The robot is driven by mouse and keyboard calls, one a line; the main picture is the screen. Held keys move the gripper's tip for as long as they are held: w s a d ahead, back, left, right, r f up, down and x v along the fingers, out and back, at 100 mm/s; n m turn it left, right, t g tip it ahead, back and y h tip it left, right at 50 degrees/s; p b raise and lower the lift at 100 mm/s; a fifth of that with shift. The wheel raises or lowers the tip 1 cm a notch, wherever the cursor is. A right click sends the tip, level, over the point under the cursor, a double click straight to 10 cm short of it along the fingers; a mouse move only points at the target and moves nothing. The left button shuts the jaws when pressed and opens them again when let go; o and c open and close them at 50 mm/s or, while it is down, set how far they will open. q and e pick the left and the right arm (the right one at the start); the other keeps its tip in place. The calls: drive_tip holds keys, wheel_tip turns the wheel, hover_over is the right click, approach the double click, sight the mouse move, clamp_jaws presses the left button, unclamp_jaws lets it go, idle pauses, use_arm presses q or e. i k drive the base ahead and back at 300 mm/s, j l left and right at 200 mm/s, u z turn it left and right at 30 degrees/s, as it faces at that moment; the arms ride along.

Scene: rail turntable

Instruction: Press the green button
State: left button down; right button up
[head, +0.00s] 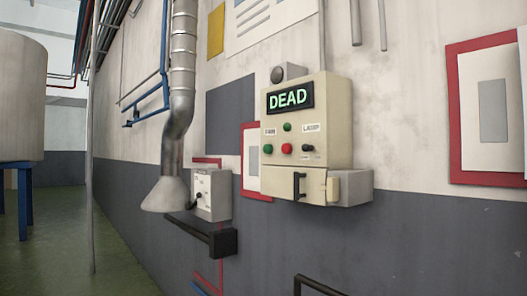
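A cream control box (340,120) is mounted on the wall right of the middle in the head view. Its dark display (290,97) reads "DEAD" in green letters. A round green button (268,149) is at the lower left of its face, beside a red button (287,148). A smaller green round piece (287,127) sits above them; I cannot tell whether it is a button or a lamp. Nothing covers the buttons. Neither of my grippers is in view.
A smaller grey box (212,190) and a black bar (205,233) are on the wall left of the control box. A metal duct (182,70) with a flared end hangs there. A thin pole (92,160) and large tank (20,95) stand left. Green floor (60,255) shows between them.

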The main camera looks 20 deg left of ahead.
sight(268, 149)
drive_tip(key=k, duration=0.6)
drive_tip(key=z, duration=1.75)
drive_tip(key=k+j, duration=0.15)
drive_tip(key=j, duration=0.25)
drive_tip(key=k+j, duration=0.1)
drive_tip(key=j, duration=0.3)
drive_tip(key=k+j, duration=0.15)
drive_tip(key=j, duration=0.25)
drive_tip(key=k+j, duration=0.1)
drive_tip(key=j, duration=0.3)
drive_tip(key=k+j, duration=0.15)
drive_tip(key=j, duration=0.25)
drive_tip(key=k+j, duration=0.1)
drive_tip(key=j, duration=0.25)
drive_tip(key=k+j, duration=0.15)
drive_tip(key=j, duration=0.25)
drive_tip(key=k+j, duration=0.1)
drive_tip(key=j, duration=0.3)
drive_tip(key=z, duration=0.05)
